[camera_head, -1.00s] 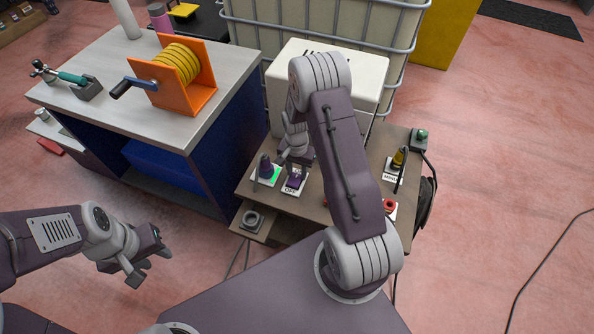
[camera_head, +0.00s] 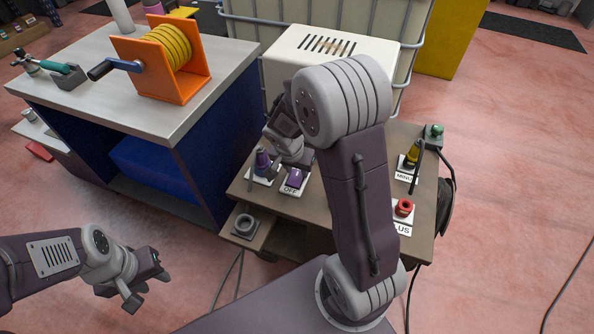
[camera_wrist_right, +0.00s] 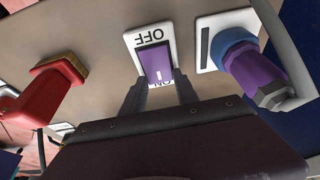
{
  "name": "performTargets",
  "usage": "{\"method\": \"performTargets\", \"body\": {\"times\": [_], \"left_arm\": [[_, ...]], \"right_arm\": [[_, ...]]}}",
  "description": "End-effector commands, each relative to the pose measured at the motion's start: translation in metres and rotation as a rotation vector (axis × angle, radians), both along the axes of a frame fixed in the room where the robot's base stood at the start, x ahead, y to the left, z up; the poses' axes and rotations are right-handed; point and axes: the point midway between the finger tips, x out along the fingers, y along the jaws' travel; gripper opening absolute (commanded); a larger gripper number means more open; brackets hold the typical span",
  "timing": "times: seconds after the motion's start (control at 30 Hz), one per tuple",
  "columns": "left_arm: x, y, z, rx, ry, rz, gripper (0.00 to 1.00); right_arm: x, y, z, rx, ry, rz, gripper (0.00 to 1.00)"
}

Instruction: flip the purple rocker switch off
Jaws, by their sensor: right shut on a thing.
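The purple rocker switch (camera_head: 295,179) sits on a white plate marked OFF on the brown bench top. In the right wrist view the rocker (camera_wrist_right: 156,62) lies between OFF and a partly hidden ON label; its exact tilt is hard to tell. My right gripper (camera_wrist_right: 160,88) is at the ON end of the switch, one finger on each side, shut on the rocker. In the head view my right arm partly hides this gripper (camera_head: 284,164). My left gripper (camera_head: 148,284) is open and empty at lower left, away from the bench.
A purple-and-blue plug (camera_head: 262,162) stands beside the switch; its plate (camera_wrist_right: 206,48) has a dark strip. A red knob (camera_head: 403,208) and a yellow one (camera_head: 412,155) are at right. An orange reel stand (camera_head: 160,62) is on the left table. A white vented box (camera_head: 330,55) is behind.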

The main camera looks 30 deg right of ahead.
Motion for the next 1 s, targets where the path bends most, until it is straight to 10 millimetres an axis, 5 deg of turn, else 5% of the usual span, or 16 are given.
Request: {"method": "performTargets", "body": {"times": [0.03, 0.07, 0.13, 0.47, 0.8, 1.0], "left_arm": [[0.000, 0.000, 0.000, 0.000, 0.000, 0.000, 0.36], [0.000, 0.000, 0.000, 0.000, 0.000, 0.000, 0.36], [0.000, 0.000, 0.000, 0.000, 0.000, 0.000, 0.36], [0.000, 0.000, 0.003, 0.000, 0.000, 0.000, 0.36], [0.000, 0.000, 0.032, 0.000, 0.000, 0.000, 0.36], [0.000, 0.000, 0.035, 0.000, 0.000, 0.000, 0.36]], "right_arm": [[-0.001, 0.000, -0.001, 0.001, 0.002, 0.001, 0.00], [-0.001, 0.000, -0.001, 0.001, 0.002, 0.001, 0.42], [-0.001, 0.000, -0.001, 0.001, 0.002, 0.001, 0.58], [-0.001, 0.001, 0.004, 0.000, 0.000, 0.000, 0.58], [-0.014, 0.018, 0.072, 0.000, -0.002, 0.002, 0.58], [-0.019, 0.023, 0.086, 0.001, 0.001, 0.001, 0.58]]}}
